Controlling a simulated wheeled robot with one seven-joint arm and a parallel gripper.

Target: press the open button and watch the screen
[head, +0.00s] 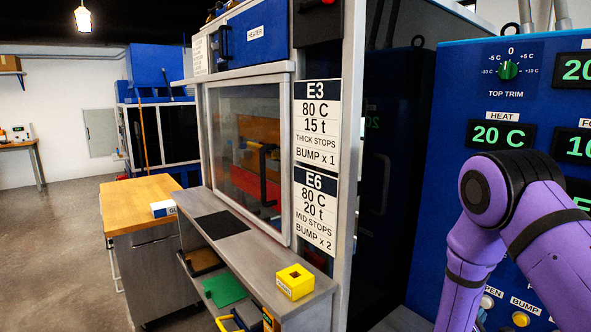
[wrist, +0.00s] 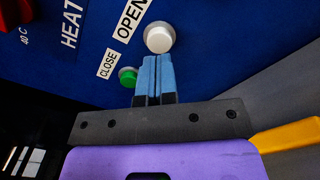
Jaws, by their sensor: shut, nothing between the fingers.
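The white round open button (wrist: 159,37) is on the blue panel beside an OPEN label in the wrist view. In the head view it (head: 487,302) shows small under a partly covered label. My gripper (wrist: 153,57) has its blue fingers together and empty, tips at the button's lower edge; I cannot tell if they touch it. The gripper is out of sight in the head view. The HEAT screen (head: 501,135) reads 20 C in green. Other screens at the right are cut off by the frame or covered by my purple arm.
A green button (wrist: 127,77) with a CLOSE label is close to my fingers. A yellow BUMP button (head: 520,318) is on the same panel. A yellow block (head: 295,281) stands on the grey bench (head: 240,265) before a closed glass door (head: 248,150).

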